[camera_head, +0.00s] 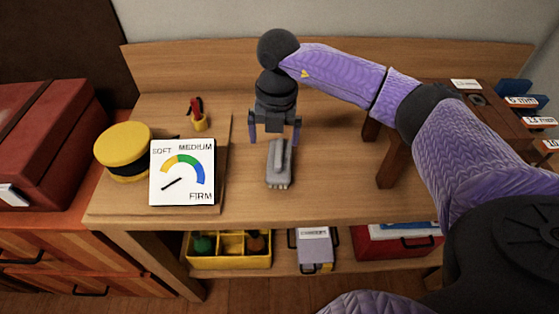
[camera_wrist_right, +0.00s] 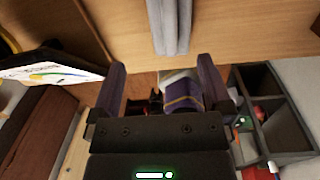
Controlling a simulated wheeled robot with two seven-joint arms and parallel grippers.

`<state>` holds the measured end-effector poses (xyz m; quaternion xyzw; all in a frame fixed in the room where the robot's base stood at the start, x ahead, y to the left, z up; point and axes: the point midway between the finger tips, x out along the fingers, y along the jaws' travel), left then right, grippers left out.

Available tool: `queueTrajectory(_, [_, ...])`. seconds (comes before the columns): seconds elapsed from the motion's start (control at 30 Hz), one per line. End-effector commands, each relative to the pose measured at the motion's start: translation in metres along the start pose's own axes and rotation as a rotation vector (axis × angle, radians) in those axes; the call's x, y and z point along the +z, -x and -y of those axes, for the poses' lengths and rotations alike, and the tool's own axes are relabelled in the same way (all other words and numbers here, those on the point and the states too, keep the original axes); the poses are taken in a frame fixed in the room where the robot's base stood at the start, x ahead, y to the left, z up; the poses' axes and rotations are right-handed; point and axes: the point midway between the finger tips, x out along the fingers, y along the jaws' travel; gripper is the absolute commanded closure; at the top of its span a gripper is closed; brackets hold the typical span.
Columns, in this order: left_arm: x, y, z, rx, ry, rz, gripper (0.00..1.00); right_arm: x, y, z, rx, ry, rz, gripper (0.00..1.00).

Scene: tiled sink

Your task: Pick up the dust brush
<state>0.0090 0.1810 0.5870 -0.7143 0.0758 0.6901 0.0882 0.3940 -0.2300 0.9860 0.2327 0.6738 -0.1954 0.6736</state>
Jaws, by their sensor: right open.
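The dust brush (camera_head: 279,163) is grey and lies on the wooden workbench, its bristle end toward the front edge. My right gripper (camera_head: 275,136) is open, with its two purple fingers apart at the far end of the brush, one to each side in the head view. In the right wrist view the grey brush (camera_wrist_right: 172,25) shows at the top, beyond and between the open fingertips (camera_wrist_right: 162,68). No finger visibly touches it. The far end of the brush is partly hidden by the gripper. My left gripper is not in view.
A firmness gauge card (camera_head: 183,172) and a yellow-topped round object (camera_head: 122,150) stand left on the workbench (camera_head: 235,203). A dark wooden stand (camera_head: 393,163) is right. Below, a shelf holds a yellow bin (camera_head: 230,262).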

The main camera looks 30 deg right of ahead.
Motion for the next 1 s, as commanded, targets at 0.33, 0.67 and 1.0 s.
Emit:
queueTrajectory(0.33, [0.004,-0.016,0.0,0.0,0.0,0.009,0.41,0.008,-0.047,0.014,-0.056,-0.031,0.016,0.0])
queueTrajectory(0.67, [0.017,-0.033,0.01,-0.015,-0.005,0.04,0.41,0.014,-0.097,0.015,-0.052,-0.028,0.016,0.0])
queueTrajectory(1.0, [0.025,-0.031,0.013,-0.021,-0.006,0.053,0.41,0.014,-0.094,0.015,-0.05,-0.027,0.017,0.4])
